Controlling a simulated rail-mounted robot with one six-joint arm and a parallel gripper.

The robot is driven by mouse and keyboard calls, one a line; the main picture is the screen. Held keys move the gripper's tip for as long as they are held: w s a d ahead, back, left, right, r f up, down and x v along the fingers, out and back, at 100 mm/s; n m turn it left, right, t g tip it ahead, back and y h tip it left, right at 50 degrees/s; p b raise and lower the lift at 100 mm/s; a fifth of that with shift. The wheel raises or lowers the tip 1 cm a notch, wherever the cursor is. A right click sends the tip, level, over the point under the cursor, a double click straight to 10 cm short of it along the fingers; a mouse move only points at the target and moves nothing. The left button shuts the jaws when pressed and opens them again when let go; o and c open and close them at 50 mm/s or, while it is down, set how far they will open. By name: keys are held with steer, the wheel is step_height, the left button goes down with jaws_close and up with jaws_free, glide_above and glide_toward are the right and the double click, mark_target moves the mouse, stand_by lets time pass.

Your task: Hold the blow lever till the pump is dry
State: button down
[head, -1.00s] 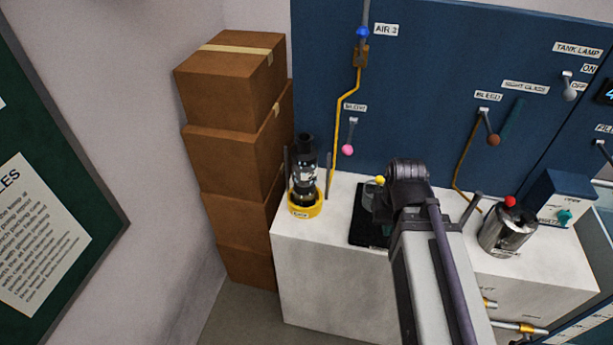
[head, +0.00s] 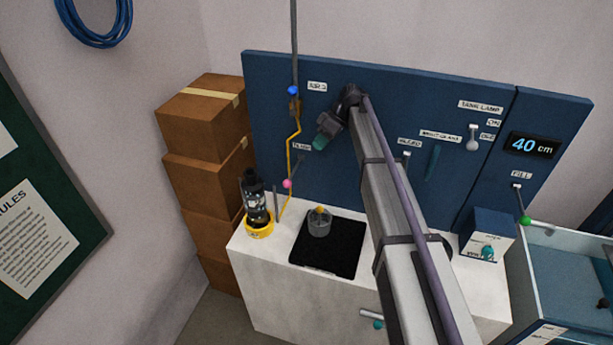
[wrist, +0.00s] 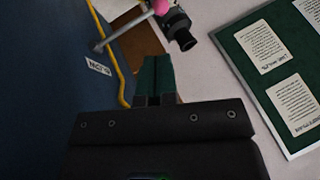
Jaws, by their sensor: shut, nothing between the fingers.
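The blow lever's pink knob (head: 287,183) hangs at the lower end of a thin rod on the blue panel, below and left of its label. In the wrist view the pink knob (wrist: 160,6) is cut by the top edge. A black, bottle-like body, which looks like the pump (head: 255,198), stands upright in a yellow ring (head: 259,229). Its black end (wrist: 184,37) shows beside the knob in the wrist view. My gripper (head: 320,143) is in front of the panel, above and right of the knob. Its teal fingers (wrist: 156,72) are shut, empty and apart from the lever. I cannot tell whether the pump is wet.
A yellow pipe (head: 288,155) runs down the panel beside the lever. Stacked cardboard boxes (head: 208,140) stand at left. The white counter (head: 300,295) has some bare surface.

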steer(key=a, duration=0.2)
steer(key=b, duration=1.2)
glide_toward(290, 181)
steer(key=w+x, duration=0.1)
steer(key=x, duration=0.6)
steer(key=shift+s+a+f+n, duration=0.25)
steer(key=shift+s+a+n, duration=0.05)
steer(key=shift+s, duration=0.1)
steer(key=shift+d, duration=0.1)
